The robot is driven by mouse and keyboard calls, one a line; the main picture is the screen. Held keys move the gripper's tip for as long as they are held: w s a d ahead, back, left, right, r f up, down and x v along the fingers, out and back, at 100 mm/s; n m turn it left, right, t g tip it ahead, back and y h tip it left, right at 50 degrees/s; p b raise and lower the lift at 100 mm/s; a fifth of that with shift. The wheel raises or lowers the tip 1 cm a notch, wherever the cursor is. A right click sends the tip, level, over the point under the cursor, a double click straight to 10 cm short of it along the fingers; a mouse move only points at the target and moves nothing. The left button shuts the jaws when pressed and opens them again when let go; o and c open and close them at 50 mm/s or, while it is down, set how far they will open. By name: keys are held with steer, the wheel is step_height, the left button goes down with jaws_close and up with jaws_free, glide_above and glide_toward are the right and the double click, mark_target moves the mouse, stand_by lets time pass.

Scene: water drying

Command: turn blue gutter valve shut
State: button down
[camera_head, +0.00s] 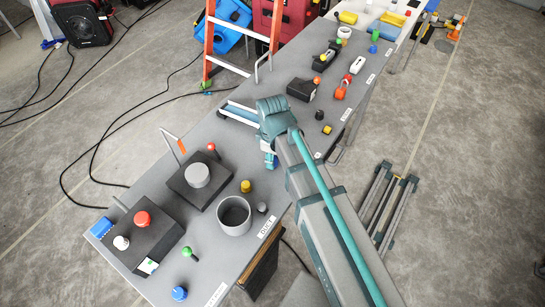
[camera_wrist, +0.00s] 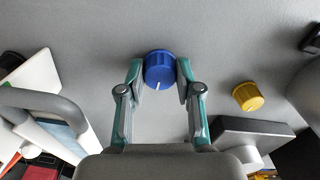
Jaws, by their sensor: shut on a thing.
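The blue gutter valve is a round, ribbed blue knob (camera_wrist: 159,71) with a white pointer line, at the upper middle of the wrist view. The line points down, tilted slightly left. My gripper (camera_wrist: 160,77) has one finger on each side of the knob and is shut on it. In the head view my gripper (camera_head: 270,158) is low over the grey table, mostly hidden by my own arm. A bit of blue shows there, but I cannot tell whether it is the knob.
A yellow knob (camera_wrist: 248,96) is right of the blue one. In the head view, a grey cup (camera_head: 234,215) and a black box with a grey knob (camera_head: 198,175) stand to the left. Another blue knob (camera_head: 179,293) is at the near end. An orange ladder (camera_head: 209,45) stands behind.

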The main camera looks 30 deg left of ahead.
stand_by(0.3)
steer(key=c, duration=0.8)
jaws_free()
steer(key=shift+r, duration=0.15)
step_height(320, 180, up, 12)
steer(key=shift+f, duration=0.1)
